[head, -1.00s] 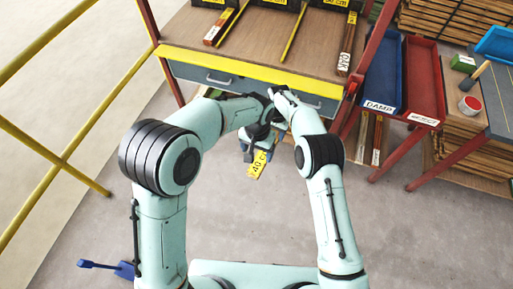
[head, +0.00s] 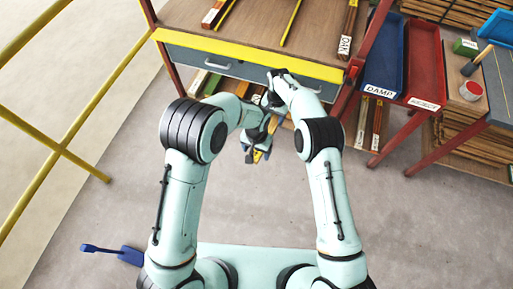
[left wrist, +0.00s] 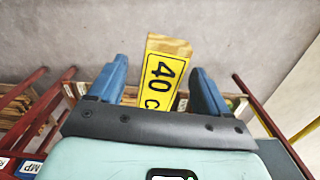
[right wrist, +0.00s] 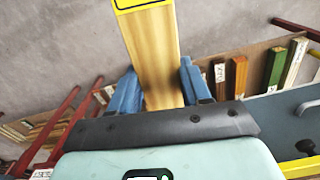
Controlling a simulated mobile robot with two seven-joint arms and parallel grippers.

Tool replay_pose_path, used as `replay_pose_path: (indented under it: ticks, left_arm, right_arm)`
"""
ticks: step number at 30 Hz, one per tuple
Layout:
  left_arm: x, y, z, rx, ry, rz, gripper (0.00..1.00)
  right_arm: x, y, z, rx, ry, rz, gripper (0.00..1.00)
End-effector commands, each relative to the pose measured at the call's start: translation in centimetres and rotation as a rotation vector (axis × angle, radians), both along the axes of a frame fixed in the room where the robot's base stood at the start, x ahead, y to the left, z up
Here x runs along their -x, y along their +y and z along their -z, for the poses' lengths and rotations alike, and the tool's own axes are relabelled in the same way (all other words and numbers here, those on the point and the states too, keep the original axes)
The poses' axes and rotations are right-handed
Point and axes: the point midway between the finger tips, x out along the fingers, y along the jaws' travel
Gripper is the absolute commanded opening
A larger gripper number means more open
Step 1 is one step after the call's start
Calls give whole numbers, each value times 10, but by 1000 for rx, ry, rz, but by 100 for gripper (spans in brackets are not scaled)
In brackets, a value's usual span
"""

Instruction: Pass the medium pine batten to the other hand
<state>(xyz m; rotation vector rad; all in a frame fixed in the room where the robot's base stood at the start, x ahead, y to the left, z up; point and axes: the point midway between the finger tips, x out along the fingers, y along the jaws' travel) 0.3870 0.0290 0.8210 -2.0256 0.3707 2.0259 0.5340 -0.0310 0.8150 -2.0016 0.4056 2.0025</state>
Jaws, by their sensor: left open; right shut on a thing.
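The medium pine batten (right wrist: 150,60) is a pale wooden bar with a yellow label at one end. In the right wrist view my right gripper (right wrist: 157,70) is shut on its bare wood. In the left wrist view the labelled end of the batten (left wrist: 163,80), reading "40 c", lies between the parted blue fingers of my left gripper (left wrist: 158,67), with gaps on both sides. In the head view my left gripper (head: 257,153) is just below my right gripper (head: 271,121). Only a small yellow part of the batten shows there; the arms hide the rest.
A workbench (head: 300,35) with a yellow front edge and grey drawers (head: 204,58) stands just beyond the grippers. A blue tray (head: 384,60) and a red tray (head: 424,65) are to its right. Yellow railings (head: 62,150) stand at left. The floor (head: 400,220) at right is clear.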

Motion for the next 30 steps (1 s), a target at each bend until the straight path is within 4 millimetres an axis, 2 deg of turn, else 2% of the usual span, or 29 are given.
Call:
replay_pose_path:
  ticks: [1,7,8,9,10,11,19,23,26,30]
  left_arm:
    - [0,0,0,0,0,0,74]
    - [0,0,-1,0,0,0,9]
    - [0,0,-1,0,0,0,8]
    - [-1,-1,-1,2,-2,0,8]
    - [-1,-1,-1,2,-2,-1,8]
    - [-1,-1,-1,2,-2,-1,1]
    - [-1,0,-1,1,-3,0,1]
    - [-1,0,-1,1,-3,0,1]
    - [-1,0,-1,1,-3,0,1]
    - [-1,0,-1,1,-2,0,1]
  right_arm:
    - [0,0,-1,-1,-1,0,7]
    - [-1,0,-1,-1,-2,1,7]
    - [-1,0,-1,-1,-2,1,7]
    - [-1,0,-1,-1,-2,1,57]
    - [-1,0,-1,-1,-2,1,67]
    - [-1,0,-1,-1,-2,1,77]
    - [0,0,-1,-1,-1,0,77]
    - [-1,0,-8,-1,-3,0,77]
    - [-1,0,-23,-2,-4,1,77]
    - [-1,1,-53,-2,-6,0,77]
